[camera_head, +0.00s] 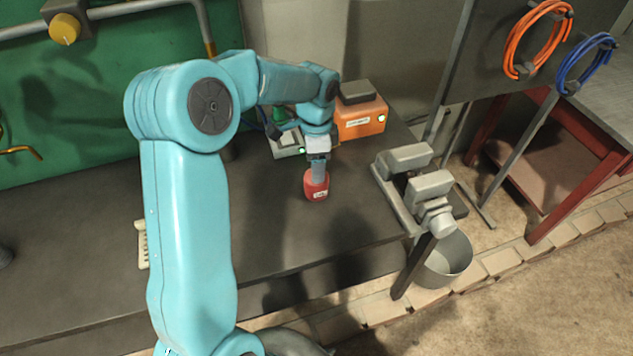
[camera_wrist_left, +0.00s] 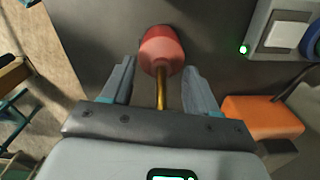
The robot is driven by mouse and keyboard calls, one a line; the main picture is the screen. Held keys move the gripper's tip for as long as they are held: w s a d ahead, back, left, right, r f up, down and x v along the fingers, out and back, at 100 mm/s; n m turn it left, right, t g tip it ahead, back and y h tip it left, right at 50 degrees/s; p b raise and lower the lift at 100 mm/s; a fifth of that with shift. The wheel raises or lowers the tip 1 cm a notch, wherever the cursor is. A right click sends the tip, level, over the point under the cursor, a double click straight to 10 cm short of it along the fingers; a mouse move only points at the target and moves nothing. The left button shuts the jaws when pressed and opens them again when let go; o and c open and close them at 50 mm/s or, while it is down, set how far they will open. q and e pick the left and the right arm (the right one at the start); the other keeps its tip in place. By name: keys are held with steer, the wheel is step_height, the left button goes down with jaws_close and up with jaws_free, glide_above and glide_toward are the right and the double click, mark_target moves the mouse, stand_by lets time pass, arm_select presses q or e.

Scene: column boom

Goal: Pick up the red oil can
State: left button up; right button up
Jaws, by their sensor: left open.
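The red oil can (camera_head: 316,188) stands on the dark bench top, with a pale label on its front. In the left wrist view the red can (camera_wrist_left: 161,48) lies just beyond the fingertips, and its brass spout (camera_wrist_left: 161,90) points back between the two fingers. My left gripper (camera_head: 318,168) is directly above the can, pointing down. In the left wrist view the left gripper (camera_wrist_left: 159,75) is open, with one finger on each side of the spout and a gap on both sides. My right gripper is not in view.
An orange box (camera_head: 361,120) and a grey switch box (camera_head: 287,147) with a green light stand behind the can. A grey metal machine (camera_head: 412,180) is to the right, above a metal bucket (camera_head: 447,260). The bench front (camera_head: 290,235) is clear.

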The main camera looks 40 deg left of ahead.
arm_select(q)
steer(key=shift+a+f, duration=0.1)
steer(key=shift+f, duration=0.45)
steer(key=shift+c, duration=0.5)
steer(key=shift+r, duration=0.1)
jaws_close()
